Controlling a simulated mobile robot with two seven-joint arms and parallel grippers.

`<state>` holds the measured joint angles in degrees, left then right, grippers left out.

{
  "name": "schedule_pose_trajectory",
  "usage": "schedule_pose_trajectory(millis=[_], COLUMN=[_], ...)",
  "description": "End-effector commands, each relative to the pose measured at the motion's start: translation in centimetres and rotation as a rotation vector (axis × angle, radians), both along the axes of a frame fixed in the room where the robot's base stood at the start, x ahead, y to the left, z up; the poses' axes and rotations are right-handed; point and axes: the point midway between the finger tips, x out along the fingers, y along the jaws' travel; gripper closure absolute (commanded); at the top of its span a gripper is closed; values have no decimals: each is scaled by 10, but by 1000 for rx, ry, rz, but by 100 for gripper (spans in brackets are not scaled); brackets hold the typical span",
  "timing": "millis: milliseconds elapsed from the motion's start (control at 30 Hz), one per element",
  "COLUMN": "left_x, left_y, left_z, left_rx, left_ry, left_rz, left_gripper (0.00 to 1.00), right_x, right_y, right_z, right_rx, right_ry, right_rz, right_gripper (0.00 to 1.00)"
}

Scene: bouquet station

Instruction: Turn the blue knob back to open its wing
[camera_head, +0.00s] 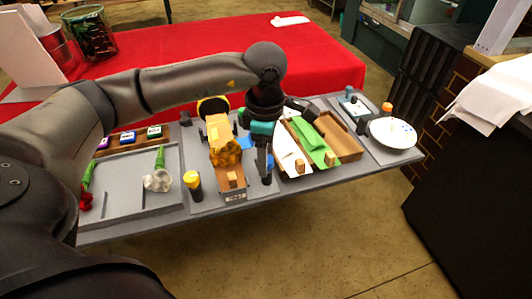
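My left gripper (262,164) points down over the middle of the grey station, beside the brown wrapping cradle. The blue knob (268,174) stands on a dark post at its fingertips, partly hidden by them. I cannot tell whether the fingers hold the knob or are only beside it. A flat blue piece (243,143), perhaps the blue wing, shows just left of the gripper and is partly covered. In the cradle lies an orange-yellow bouquet (228,153) with tan wrapping. A yellow knob (192,180) stands on a black post to the left. My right gripper is not in view.
A wooden tray (347,147) with white and green sheets lies right of the gripper. Further right are a white plate (393,134) and an orange-topped post (387,107). On the left, a grey tray (128,212) holds red and white flowers. Red cloth (325,65) covers the table behind.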

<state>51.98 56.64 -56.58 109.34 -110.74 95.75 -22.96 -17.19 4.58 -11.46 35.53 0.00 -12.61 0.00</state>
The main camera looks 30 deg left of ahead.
Motion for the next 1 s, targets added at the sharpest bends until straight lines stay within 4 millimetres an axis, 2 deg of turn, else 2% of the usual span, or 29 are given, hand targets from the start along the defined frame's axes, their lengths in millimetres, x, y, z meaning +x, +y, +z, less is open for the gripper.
schedule_pose_trajectory(millis=[233,367,800,1000], left_x=[0,0,-3,-5], left_y=[0,0,-2,-2], left_z=[2,16,116,144], left_rx=[0,0,-1,-1], left_ry=[2,-2,-4,-1], left_rz=[1,1,0,1], left_gripper=[31,31,31,31], right_x=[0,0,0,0], right_y=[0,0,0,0], right_z=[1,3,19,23], right_rx=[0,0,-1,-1], right_ry=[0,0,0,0], right_rz=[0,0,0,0], right_gripper=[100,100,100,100])
